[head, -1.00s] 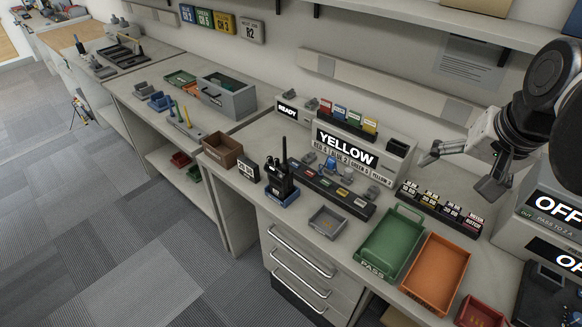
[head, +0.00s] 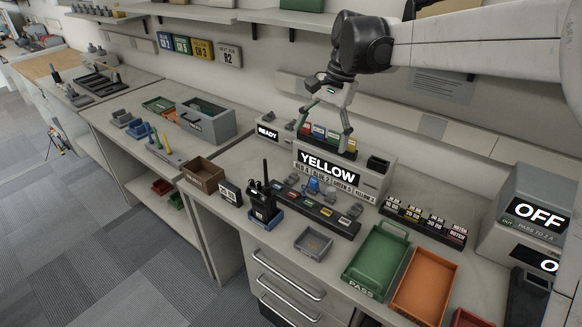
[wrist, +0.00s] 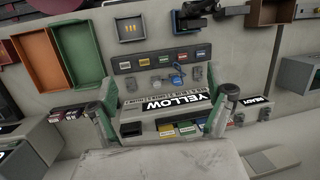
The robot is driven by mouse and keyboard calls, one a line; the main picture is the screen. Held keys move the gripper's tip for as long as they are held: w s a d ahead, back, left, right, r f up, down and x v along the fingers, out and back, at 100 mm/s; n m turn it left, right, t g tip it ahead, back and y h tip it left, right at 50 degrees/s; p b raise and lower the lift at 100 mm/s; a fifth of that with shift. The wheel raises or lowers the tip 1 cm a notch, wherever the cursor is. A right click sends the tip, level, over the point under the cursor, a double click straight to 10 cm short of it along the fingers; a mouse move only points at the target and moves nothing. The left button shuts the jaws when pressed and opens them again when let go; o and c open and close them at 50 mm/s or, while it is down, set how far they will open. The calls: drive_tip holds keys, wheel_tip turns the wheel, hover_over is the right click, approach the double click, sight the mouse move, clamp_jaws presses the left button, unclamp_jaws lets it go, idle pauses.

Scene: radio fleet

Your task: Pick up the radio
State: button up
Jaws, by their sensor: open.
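The black radio (head: 263,202) with a tall antenna stands upright in a blue holder (head: 265,220) near the front edge of the bench in the head view. In the wrist view, which is turned over, a dark shape at the top edge looks like the radio (wrist: 196,14), partly cut off. My gripper (head: 325,134) is open and empty, its two fingers spread over the grey YELLOW display box (head: 329,170). It is behind and to the right of the radio, and well apart from it.
A black strip with colored labels (head: 310,208) and small grey stands lies right of the radio. A small timer display (head: 230,193) and brown box (head: 204,176) stand left. A grey tray (head: 313,242), green tray (head: 376,258) and orange tray (head: 424,286) lie to the right.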

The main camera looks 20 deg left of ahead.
sight(262, 193)
drive_tip(key=w+a+f+g, duration=0.25)
drive_tip(key=a+f, duration=0.55)
drive_tip(key=a, duration=0.5)
drive_tip(key=shift+m+h, duration=0.4)
drive_tip(key=x, duration=0.9)
drive_tip(key=shift+s+d+r, duration=0.1)
drive_tip(key=shift+s, duration=0.2)
drive_tip(key=shift+a+x, duration=0.2)
drive_tip(key=shift+x, duration=1.15)
drive_tip(key=shift+a+x, duration=0.15)
drive_tip(key=shift+x, duration=1.2)
drive_tip(key=shift+w, duration=0.1)
drive_tip(key=shift+c, duration=0.5)
drive_tip(key=c, duration=1.5)
drive_tip(key=shift+c, duration=0.2)
